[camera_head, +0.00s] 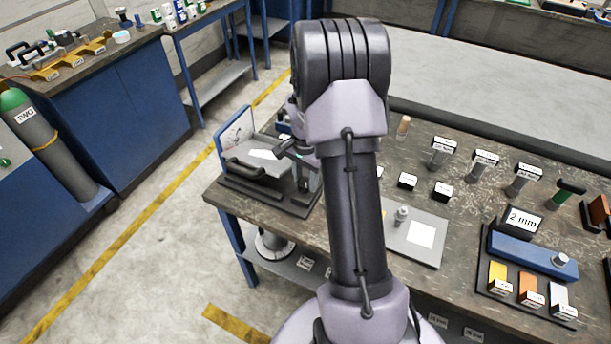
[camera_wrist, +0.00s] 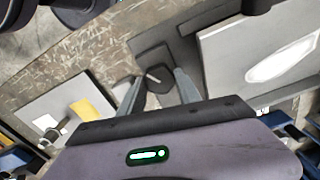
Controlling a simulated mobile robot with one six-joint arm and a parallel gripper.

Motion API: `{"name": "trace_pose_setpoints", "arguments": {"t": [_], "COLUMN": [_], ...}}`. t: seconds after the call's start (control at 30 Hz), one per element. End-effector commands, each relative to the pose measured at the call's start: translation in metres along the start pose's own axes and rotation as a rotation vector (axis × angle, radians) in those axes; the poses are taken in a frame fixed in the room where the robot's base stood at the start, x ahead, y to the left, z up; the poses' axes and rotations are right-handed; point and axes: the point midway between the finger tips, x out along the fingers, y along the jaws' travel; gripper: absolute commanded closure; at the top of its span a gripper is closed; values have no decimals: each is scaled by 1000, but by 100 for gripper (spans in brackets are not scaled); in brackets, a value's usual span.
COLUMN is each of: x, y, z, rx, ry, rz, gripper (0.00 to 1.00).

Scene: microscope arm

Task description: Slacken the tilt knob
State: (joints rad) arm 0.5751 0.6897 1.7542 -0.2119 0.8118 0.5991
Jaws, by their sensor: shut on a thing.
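In the wrist view, the tilt knob (camera_wrist: 158,78) is a dark round piece with a pale line across its face. My gripper (camera_wrist: 158,82) has one grey finger on each side of it and is shut on it. A dark grey base lies behind the knob. In the head view, the stand with its flat grey plate (camera_head: 262,160) is at the left end of the workbench. My arm covers part of that area, and the knob cannot be made out there.
The brown workbench (camera_head: 290,225) carries a grey plate with a white square (camera_head: 420,235), several small labelled blocks and weights, and a dark tray with a blue block (camera_head: 525,254) at the right. A grey cylinder (camera_head: 50,150) stands far left. The floor between is open.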

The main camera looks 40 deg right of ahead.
Motion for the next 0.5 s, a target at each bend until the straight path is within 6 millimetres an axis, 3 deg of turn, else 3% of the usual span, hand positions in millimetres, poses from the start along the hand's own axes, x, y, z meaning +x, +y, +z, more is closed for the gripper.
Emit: {"name": "trace_pose_setpoints", "arguments": {"t": [0.5], "x": [-2], "y": [0], "z": [0], "rx": [-476], "ry": [0], "rz": [0], "gripper": [100]}}
